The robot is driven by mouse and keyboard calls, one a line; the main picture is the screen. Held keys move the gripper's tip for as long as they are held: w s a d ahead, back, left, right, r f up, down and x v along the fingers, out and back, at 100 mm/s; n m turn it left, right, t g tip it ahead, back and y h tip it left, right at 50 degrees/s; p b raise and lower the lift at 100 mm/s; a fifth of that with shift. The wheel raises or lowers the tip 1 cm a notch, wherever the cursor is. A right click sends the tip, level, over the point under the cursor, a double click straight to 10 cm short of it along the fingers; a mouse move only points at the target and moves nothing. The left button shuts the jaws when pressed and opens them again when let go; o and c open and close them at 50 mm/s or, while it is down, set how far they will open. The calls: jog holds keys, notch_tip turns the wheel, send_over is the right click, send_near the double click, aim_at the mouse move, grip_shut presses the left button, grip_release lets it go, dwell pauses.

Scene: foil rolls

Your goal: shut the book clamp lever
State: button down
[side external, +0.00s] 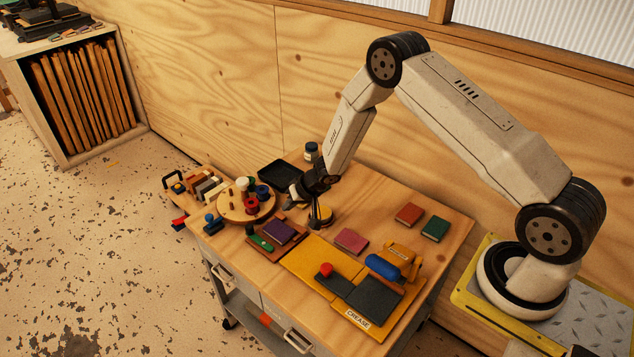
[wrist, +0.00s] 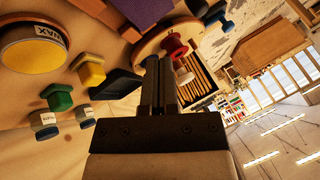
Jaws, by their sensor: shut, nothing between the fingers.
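A purple book (side external: 279,232) lies on a brown wooden base (side external: 267,252) near the table's front left edge, with a green handle-like piece (side external: 261,243) beside it. This looks like the book clamp, but I cannot make out clearly how its lever stands. A purple block at the top of the wrist view (wrist: 138,10) may be the same book. My gripper (side external: 292,201) is shut and empty, above the table behind the book and apart from it. In the wrist view its fingers (wrist: 159,85) are together, beside a dark wedge-shaped piece (wrist: 115,82).
A round wooden stand with spools (side external: 246,207) is left of my gripper. A yellow wax tin (wrist: 33,47) is close by. A black tray (side external: 279,174) lies behind. The yellow creasing board (side external: 310,260) with a red knob (side external: 325,269) fills the front right. Small books lie at the right.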

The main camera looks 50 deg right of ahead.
aim_at(259, 237)
jog(key=x, duration=0.7)
jog(key=shift+f, duration=0.1)
jog(key=w+a, duration=0.1)
jog(key=a+f, duration=0.1)
jog(key=shift+w+a, duration=0.35)
jog(key=shift+w, duration=0.05)
jog(key=shift+w+a, duration=0.3)
jog(key=shift+a, duration=0.3)
